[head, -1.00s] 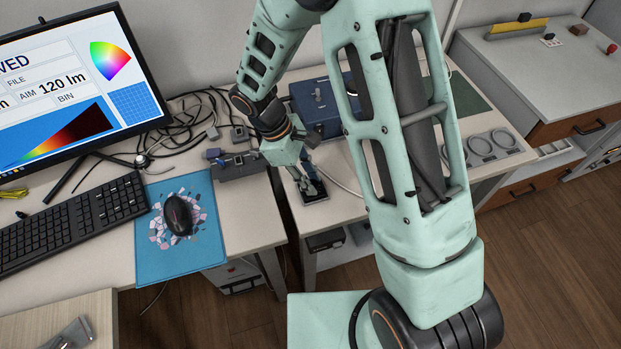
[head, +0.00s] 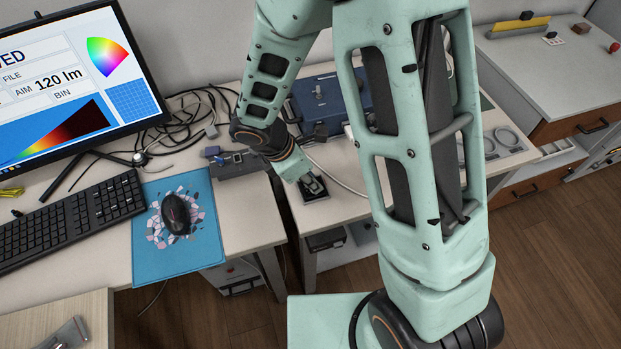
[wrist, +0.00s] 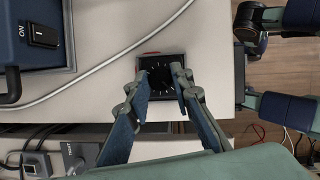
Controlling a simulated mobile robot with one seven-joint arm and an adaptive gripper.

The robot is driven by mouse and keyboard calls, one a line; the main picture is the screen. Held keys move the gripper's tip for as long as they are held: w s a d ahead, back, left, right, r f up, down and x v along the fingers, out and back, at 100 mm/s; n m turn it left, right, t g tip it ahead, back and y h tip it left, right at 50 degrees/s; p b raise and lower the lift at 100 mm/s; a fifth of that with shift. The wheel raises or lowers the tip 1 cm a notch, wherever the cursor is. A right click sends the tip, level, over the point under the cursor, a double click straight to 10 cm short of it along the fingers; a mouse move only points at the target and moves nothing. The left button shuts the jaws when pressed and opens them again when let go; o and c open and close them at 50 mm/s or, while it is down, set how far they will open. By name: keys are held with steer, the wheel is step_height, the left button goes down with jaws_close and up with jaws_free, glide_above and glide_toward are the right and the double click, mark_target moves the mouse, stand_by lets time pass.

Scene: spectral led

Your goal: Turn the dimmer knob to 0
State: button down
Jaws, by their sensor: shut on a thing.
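The dimmer is a small dark square box with a dial of pale tick marks around its black knob. In the wrist view the dimmer box (wrist: 153,56) lies at the middle, near the front edge of the table. My gripper (wrist: 161,84) has one finger on each side of the black knob (wrist: 159,76) and is shut on it. The knob is hard to make out against the dark dial, so its pointer setting cannot be read. In the head view my gripper (head: 314,188) is over the dimmer box (head: 318,197) and hides the knob.
A blue device (head: 325,105) stands behind the dimmer, and its black rocker switch (wrist: 43,36) shows in the wrist view. A pale cable (wrist: 95,68) runs beside the dimmer. A monitor (head: 75,90), keyboard (head: 75,215) and mouse (head: 176,214) are at the left.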

stand_by(0.3)
steer(key=c, duration=1.7)
jaws_free()
steer(key=v, duration=1.2)
steer(key=shift+s+d+r, duration=0.1)
